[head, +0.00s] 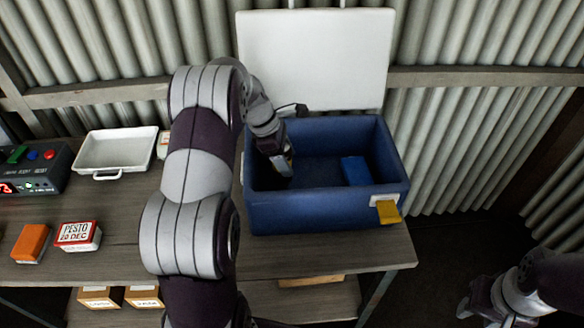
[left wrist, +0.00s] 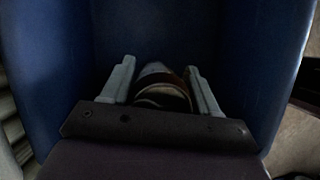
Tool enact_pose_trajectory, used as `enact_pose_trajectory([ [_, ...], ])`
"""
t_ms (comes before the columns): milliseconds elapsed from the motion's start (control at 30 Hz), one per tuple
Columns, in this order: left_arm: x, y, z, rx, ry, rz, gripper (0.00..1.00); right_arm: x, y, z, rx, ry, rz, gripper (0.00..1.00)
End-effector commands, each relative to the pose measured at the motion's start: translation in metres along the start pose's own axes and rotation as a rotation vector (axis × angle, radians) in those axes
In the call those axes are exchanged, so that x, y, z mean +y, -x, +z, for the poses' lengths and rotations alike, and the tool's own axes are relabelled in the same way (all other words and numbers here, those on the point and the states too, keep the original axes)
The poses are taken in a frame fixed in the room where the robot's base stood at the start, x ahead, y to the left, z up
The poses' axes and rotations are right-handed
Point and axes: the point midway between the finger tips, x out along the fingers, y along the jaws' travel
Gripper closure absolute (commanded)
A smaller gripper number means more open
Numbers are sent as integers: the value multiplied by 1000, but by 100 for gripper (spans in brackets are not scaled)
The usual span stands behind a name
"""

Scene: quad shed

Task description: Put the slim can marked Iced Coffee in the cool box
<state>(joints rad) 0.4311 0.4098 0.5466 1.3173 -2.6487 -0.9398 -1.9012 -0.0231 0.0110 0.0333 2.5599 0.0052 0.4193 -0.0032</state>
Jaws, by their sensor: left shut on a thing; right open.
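The blue cool box (head: 290,216) stands at the right end of the bench with its white lid (head: 316,60) raised behind it. My left gripper (head: 284,165) reaches down inside the left part of the box. It is shut on a slim can (left wrist: 165,88), which shows end-on between the two fingers in the left wrist view; the box's blue walls surround it there. The can's marking cannot be read, and whether it touches the box floor cannot be told. My right gripper (head: 480,304) is open, low at the right, away from the bench.
A blue block (head: 356,170) lies in the right part of the box. A yellow latch (head: 388,211) sticks out at its front right. A white tray (head: 116,152), a PESTO box (head: 78,236), an orange block (head: 31,243) and a button panel (head: 38,168) are at the left.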

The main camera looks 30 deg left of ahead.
Motion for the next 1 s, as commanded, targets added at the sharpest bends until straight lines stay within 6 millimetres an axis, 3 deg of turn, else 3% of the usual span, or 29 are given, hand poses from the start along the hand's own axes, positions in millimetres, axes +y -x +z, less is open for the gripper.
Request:
enact_pose_trajectory([
  [167, 0, -26, -11, 0, 1, 0, 81, 0, 1, 0, 0, 0, 0, 57],
  [533, 0, -31, -13, 0, 0, 1, 81, 0, -2, 0, 0, 0, 0, 57],
  [567, 0, -30, -13, 1, 0, 1, 30, 0, -1, 0, 0, 0, 0, 57],
  [600, 0, -30, -13, 1, 0, 1, 17, 0, -1, 0, 0, 0, 0, 57],
  [867, 0, -30, -12, 1, 0, 1, 15, 0, -1, 0, 0, 0, 0, 57],
  [1000, 1, -18, -12, 1, -1, 4, 15, 0, 0, 0, 0, 0, 0, 57],
])
